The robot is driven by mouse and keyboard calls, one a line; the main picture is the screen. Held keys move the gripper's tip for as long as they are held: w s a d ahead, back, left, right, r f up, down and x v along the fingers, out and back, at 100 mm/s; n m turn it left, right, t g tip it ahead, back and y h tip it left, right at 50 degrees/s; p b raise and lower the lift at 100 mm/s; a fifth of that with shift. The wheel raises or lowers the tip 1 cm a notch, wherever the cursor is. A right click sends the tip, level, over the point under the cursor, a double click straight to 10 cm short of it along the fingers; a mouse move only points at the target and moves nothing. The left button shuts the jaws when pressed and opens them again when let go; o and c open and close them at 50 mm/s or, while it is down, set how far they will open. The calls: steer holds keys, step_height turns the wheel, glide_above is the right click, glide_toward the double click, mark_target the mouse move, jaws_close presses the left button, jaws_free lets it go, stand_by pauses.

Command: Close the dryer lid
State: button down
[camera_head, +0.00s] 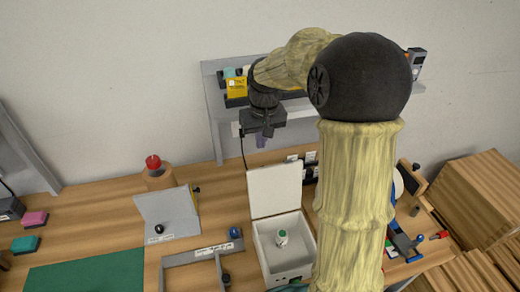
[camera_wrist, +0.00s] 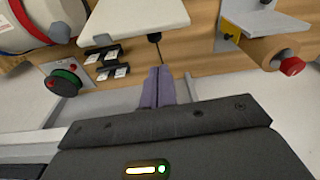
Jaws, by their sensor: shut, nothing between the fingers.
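The dryer is a white box (camera_head: 299,262) on the wooden bench in the head view. Its white lid (camera_head: 275,190) stands raised at the back edge, so the box is open. A small white bottle with a green cap (camera_head: 281,238) is inside. My gripper (camera_head: 261,142) points down above and behind the raised lid, apart from it. Its purple fingers (camera_wrist: 158,86) are shut with nothing between them. In the wrist view a white panel (camera_wrist: 135,18), which looks like the lid, lies beyond the fingertips.
A grey shelf (camera_head: 215,105) with a yellow box (camera_head: 236,87) stands behind my gripper. Left of the dryer are a grey angled plate (camera_head: 165,212), a red knob on a wooden cylinder (camera_head: 153,162) and a grey bracket (camera_head: 190,257). My arm hides part of the bench right of the dryer.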

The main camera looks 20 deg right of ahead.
step_height(320, 180, down, 9)
steer(key=w+p, duration=0.1)
steer(key=p, duration=0.1)
steer(key=shift+a+f, duration=0.15)
steer(key=shift+w, duration=0.1)
stand_by(0.4)
